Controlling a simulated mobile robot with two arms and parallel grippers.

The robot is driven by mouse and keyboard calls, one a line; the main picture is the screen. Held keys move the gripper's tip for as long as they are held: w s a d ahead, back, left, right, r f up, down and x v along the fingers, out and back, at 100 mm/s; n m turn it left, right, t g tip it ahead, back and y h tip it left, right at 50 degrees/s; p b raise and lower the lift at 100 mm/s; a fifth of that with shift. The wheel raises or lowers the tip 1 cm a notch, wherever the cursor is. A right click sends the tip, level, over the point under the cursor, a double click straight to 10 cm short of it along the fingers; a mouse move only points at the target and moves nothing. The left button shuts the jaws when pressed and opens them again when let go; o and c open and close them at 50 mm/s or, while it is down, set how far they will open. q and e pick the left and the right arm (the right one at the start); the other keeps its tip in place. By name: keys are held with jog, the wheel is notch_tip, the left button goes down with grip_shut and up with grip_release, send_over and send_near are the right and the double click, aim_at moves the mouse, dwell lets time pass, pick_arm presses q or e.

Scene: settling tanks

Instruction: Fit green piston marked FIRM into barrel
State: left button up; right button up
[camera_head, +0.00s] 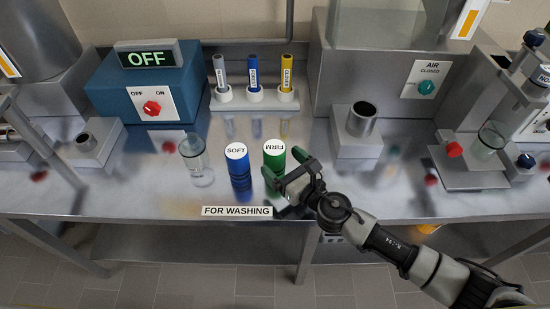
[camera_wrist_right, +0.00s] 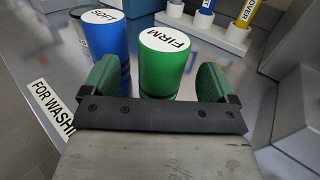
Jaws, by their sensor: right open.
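The green piston marked FIRM (camera_head: 274,160) stands upright on the metal bench; it also shows in the right wrist view (camera_wrist_right: 165,72). My right gripper (camera_head: 285,170) is open at the piston, with its green-padded fingers on either side and a visible gap to each in the wrist view. The blue piston marked SOFT (camera_head: 239,170) stands just left of it. No part is labelled as the barrel. A clear cylinder (camera_head: 491,142) stands in the rig at right, and an open metal cylinder (camera_head: 362,120) sits on a grey block; I cannot tell which is the barrel.
A clear glass (camera_head: 196,160) stands left of the pistons, by the FOR WASHING label (camera_head: 237,211) at the bench's front edge. Behind are a white rack (camera_head: 225,97) of labelled tubes and a blue OFF switch box (camera_head: 110,90). Bench right of my gripper is fairly clear.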

aim_at(274, 153)
jog(key=x, duration=0.4)
jog(key=shift+w, duration=0.2)
jog(key=c, duration=1.2)
